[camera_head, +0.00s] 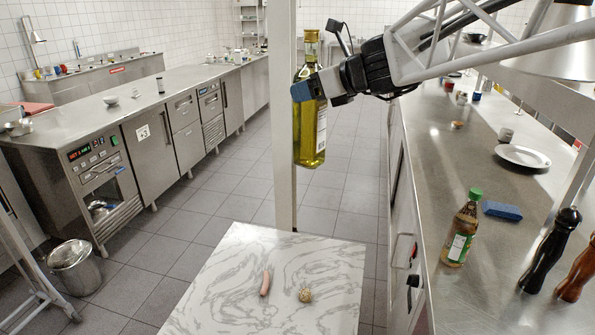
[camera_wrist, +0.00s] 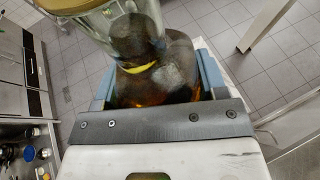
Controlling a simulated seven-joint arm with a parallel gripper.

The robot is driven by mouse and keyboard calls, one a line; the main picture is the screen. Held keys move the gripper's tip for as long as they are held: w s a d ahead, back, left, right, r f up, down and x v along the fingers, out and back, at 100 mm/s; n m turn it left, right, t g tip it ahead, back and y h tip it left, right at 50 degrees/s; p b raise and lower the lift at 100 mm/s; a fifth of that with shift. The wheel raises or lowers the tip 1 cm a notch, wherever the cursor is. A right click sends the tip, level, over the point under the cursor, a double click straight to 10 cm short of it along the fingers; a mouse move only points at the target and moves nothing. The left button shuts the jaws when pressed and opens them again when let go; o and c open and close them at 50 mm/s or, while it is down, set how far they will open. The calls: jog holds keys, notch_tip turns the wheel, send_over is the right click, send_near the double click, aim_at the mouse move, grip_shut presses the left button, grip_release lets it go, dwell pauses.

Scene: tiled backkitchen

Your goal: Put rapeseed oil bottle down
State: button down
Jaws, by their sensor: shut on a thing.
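The rapeseed oil bottle (camera_head: 311,132) is a tall glass bottle of yellow oil with a gold cap. It hangs upright in the air in the head view, left of the right-hand counter. My gripper (camera_head: 308,88) is shut on its upper body. In the wrist view the bottle's neck and shoulders (camera_wrist: 150,70) show between the blue finger pads of my gripper (camera_wrist: 155,85). Below the bottle in the head view is a marble-patterned white tabletop (camera_head: 225,290). How far the bottle is above it is hard to tell.
The marble top bears a sausage-like thing (camera_head: 265,283) and a small round thing (camera_head: 305,295). The steel counter (camera_head: 450,180) at right holds a green-capped bottle (camera_head: 461,230), a blue sponge (camera_head: 502,210), a white plate (camera_head: 523,156) and mills (camera_head: 550,250). A pale post (camera_head: 285,190) stands behind the oil bottle.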

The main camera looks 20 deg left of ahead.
jog(key=s+a+n+g, duration=0.1)
jog(key=s+a+g, duration=0.1)
jog(key=s+a, duration=0.5)
jog(key=s+a+n+g+y, duration=0.15)
jog(key=s+a, duration=0.25)
jog(key=a, duration=0.6)
jog(key=s+a+n+g+h, duration=0.1)
jog(key=s+a+n, duration=0.1)
jog(key=s+a, duration=0.5)
notch_tip(320, 180, down, 55)
jog(key=w+a, duration=0.1)
jog(key=w, duration=0.1)
jog(key=shift+a, duration=0.25)
jog(key=shift+a+r+y, duration=0.1)
jog(key=shift+a+y, duration=0.05)
jog(key=shift+y, duration=0.1)
jog(key=w+a+f, duration=0.1)
jog(key=w+a, duration=0.8)
jog(key=a, duration=0.3)
jog(key=shift+w+a+f, duration=0.15)
jog(key=shift+w+f, duration=0.1)
jog(key=shift+w, duration=0.15)
jog(key=shift+f, duration=0.1)
jog(key=shift+f, duration=1.8)
